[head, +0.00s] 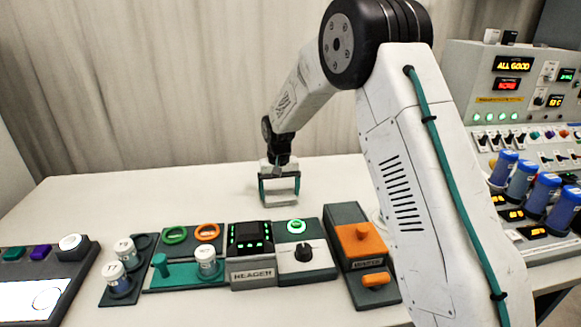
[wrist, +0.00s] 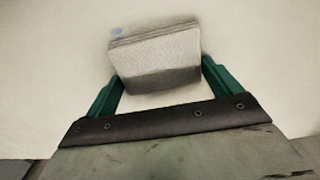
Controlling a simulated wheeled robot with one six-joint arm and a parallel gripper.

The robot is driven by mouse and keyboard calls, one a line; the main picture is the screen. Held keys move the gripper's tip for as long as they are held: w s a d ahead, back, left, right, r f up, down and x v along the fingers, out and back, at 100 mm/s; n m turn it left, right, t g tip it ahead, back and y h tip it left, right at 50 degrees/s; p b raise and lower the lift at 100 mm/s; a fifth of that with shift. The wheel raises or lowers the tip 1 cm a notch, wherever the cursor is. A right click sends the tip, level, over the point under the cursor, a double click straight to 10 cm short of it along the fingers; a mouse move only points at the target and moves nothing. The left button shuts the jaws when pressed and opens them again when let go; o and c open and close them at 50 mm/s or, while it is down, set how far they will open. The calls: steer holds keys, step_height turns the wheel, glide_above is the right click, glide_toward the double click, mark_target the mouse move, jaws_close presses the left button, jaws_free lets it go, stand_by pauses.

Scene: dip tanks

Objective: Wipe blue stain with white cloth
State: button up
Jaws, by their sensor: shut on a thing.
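My gripper (wrist: 160,88) is shut on a folded white cloth (wrist: 157,60), with a green finger on each side of it in the wrist view. In the head view my gripper (head: 279,188) is low over the bare table behind the row of devices, and the cloth (head: 279,201) shows pale between its fingers. A small faint blue stain (wrist: 117,33) shows on the table just beyond the cloth's upper left edge in the wrist view. The cloth may hide more of it. I cannot tell whether the cloth touches the table.
On the white table (head: 100,195), a row of devices stands in front: a vial rack (head: 118,285), a green tray (head: 157,283), a reader box (head: 252,275), a knob box (head: 305,262) and an orange-handled box (head: 366,265). A control panel (head: 480,90) stands right. The table's back is clear.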

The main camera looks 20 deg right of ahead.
mark_target(293, 191)
steer(key=d, duration=0.4)
steer(key=shift+s+r, duration=0.1)
steer(key=shift+s, duration=0.3)
step_height(293, 191, up, 2)
steer(key=shift+r, duration=2.95)
